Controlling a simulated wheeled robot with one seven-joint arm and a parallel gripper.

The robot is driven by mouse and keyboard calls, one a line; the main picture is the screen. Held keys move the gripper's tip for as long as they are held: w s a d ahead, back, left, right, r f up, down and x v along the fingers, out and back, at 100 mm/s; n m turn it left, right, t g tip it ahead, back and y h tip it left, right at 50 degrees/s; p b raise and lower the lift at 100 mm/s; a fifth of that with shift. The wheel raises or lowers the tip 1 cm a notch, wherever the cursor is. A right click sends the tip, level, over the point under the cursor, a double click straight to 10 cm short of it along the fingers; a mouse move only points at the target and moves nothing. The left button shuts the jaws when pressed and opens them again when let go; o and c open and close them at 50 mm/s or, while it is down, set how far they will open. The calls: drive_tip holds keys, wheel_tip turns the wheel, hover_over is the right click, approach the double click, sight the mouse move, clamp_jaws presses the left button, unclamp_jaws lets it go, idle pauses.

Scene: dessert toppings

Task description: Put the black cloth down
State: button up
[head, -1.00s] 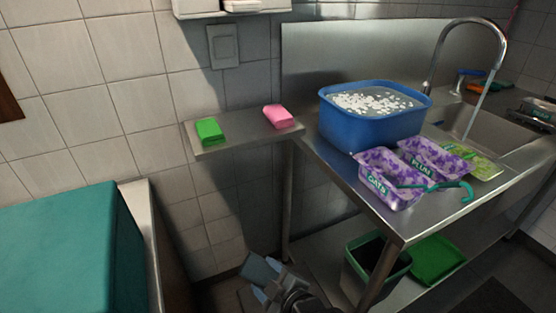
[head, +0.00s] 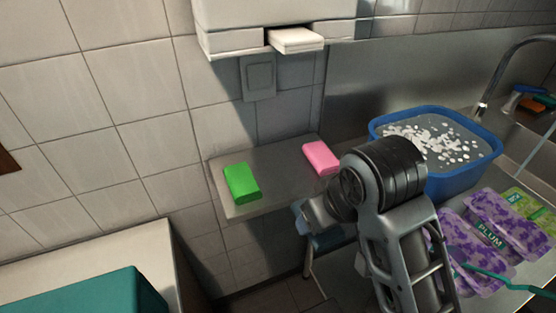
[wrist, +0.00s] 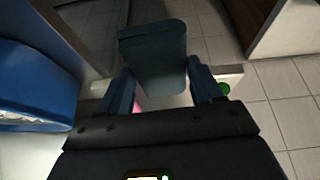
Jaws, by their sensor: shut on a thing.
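The black cloth (wrist: 153,50), a dark blue-grey folded piece, stands out between the two blue fingers of my gripper (wrist: 160,74) in the wrist view. The gripper is shut on it. In the head view my gripper (head: 318,226) is in front of and below the right end of the small steel shelf (head: 270,177), mostly hidden behind my arm. The cloth cannot be told clearly there. A green cloth (head: 241,182) lies on the shelf's left part and a pink cloth (head: 321,157) on its right. The shelf between them is bare.
A blue tub (head: 463,183) of water with white bits stands on the steel counter at right. Purple packs (head: 510,222) and a teal hooked tool (head: 490,273) lie in front of it. A white dispenser (head: 232,42) hangs above the shelf. A teal box (head: 95,298) is at lower left.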

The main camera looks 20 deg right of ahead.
drive_tip(key=shift+s+d+r+m, duration=0.1)
drive_tip(key=shift+s+r+m, duration=0.1)
drive_tip(key=shift+r, duration=0.15)
drive_tip(key=shift+s+d+r+m, duration=0.1)
drive_tip(key=shift+r+m, duration=0.1)
drive_tip(key=shift+r, duration=0.15)
drive_tip(key=shift+g, duration=0.3)
drive_tip(key=w+b, duration=0.3)
drive_tip(key=w, duration=1.3)
drive_tip(key=shift+w+d+b, duration=0.15)
drive_tip(key=shift+w+b, duration=0.2)
drive_tip(key=shift+w, duration=0.05)
drive_tip(key=shift+p+x, duration=0.9)
drive_tip(key=shift+x, duration=0.25)
drive_tip(key=shift+w+f, duration=0.2)
drive_tip(key=shift+f, duration=0.3)
drive_tip(key=o, duration=1)
drive_tip(key=shift+f, duration=0.1)
